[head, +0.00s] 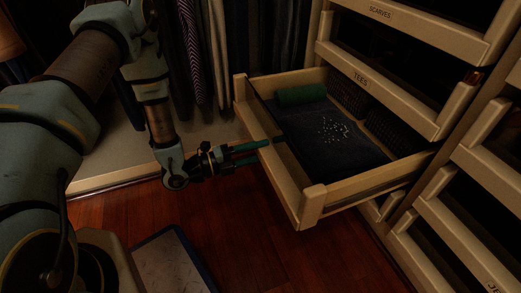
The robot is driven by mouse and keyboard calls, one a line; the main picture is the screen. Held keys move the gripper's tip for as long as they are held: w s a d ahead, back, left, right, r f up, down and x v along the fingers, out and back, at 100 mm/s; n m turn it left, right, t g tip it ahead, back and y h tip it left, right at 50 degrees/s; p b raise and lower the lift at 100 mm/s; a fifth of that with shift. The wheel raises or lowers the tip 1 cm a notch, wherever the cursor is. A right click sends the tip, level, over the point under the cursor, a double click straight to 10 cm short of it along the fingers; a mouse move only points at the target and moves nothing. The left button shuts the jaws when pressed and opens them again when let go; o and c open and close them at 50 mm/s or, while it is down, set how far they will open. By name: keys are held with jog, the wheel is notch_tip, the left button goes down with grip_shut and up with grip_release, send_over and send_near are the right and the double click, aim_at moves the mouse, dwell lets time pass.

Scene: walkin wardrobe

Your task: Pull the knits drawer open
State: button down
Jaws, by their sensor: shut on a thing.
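A wooden drawer (283,181) stands pulled out from the cabinet at the right, below the drawer labelled TEES. Its own label is not visible from here. Inside lie a dark blue folded cloth (315,135), a green rolled item (302,94) and dark woven boxes (350,97). Small pale bits are scattered on the cloth. My gripper (262,150) comes from the left, with its fingers at the top edge of the drawer's front panel. It is shut on that edge.
Drawers labelled SCARVES (380,13) and TEES (361,79) sit above. More drawers (455,243) are at the lower right. Clothes (215,50) hang behind. A blue-edged mat or tray (172,262) lies on the wooden floor; floor (235,235) ahead of the drawer is clear.

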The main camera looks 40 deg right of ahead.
jog(key=shift+f, duration=0.15)
jog(key=shift+c, duration=1.7)
grip_release()
jog(key=p+v, duration=0.3)
jog(key=v, duration=0.7)
jog(key=shift+a, duration=0.4)
jog(key=shift+w, duration=0.1)
jog(key=shift+w, duration=0.1)
